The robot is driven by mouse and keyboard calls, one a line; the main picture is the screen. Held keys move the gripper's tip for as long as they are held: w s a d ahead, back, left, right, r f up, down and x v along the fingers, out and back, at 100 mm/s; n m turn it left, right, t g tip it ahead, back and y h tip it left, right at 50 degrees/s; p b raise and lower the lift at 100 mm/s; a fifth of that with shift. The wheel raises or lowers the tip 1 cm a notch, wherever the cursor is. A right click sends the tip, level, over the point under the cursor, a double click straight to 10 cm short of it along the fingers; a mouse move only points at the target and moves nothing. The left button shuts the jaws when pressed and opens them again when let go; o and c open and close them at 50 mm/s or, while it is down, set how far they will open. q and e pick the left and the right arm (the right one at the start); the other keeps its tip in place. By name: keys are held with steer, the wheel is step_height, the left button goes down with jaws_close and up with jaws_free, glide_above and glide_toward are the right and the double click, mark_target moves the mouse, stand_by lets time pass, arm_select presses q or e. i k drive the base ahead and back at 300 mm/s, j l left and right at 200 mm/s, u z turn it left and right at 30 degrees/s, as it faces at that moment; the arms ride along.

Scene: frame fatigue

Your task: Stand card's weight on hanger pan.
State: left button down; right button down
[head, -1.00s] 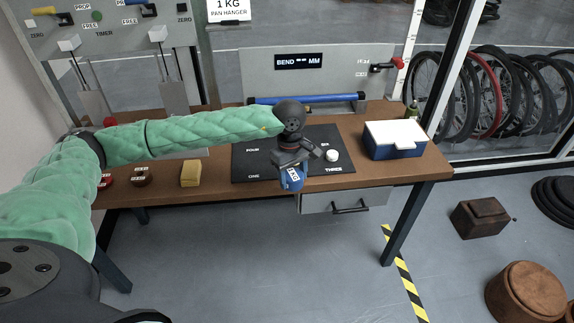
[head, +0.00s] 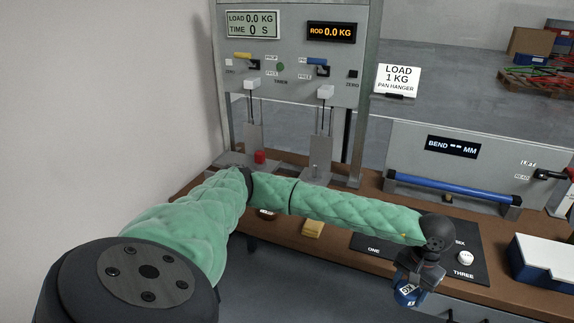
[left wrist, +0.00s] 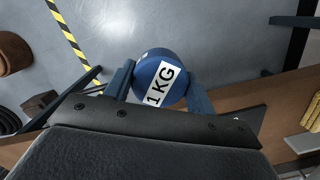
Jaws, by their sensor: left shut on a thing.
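The card (head: 397,79) stands at the back and reads LOAD 1 KG, PAN HANGER. My left gripper (head: 412,284) is shut on a blue weight (head: 406,296). The weight's white label reads 1 KG in the left wrist view (left wrist: 162,82), where it sits between both fingers. It is held up in front of the bench's front edge, over the floor. The test rig (head: 290,72) at the back left has two hanging white blocks on rods (head: 252,85) (head: 325,92) above grey plates. I cannot tell which part is the hanger pan. My right gripper is not in view.
The rig's displays read LOAD 0.0 KG and ROD 0.0 KG. A red piece (head: 260,157) stands at the rig's foot. A yellow block (head: 313,228), a black numbered mat (head: 375,244) and a blue box with white lid (head: 548,262) are on the bench (head: 340,246).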

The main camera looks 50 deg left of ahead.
mark_target(246, 145)
steer(key=j+u, duration=0.1)
steer(key=u, duration=1.2)
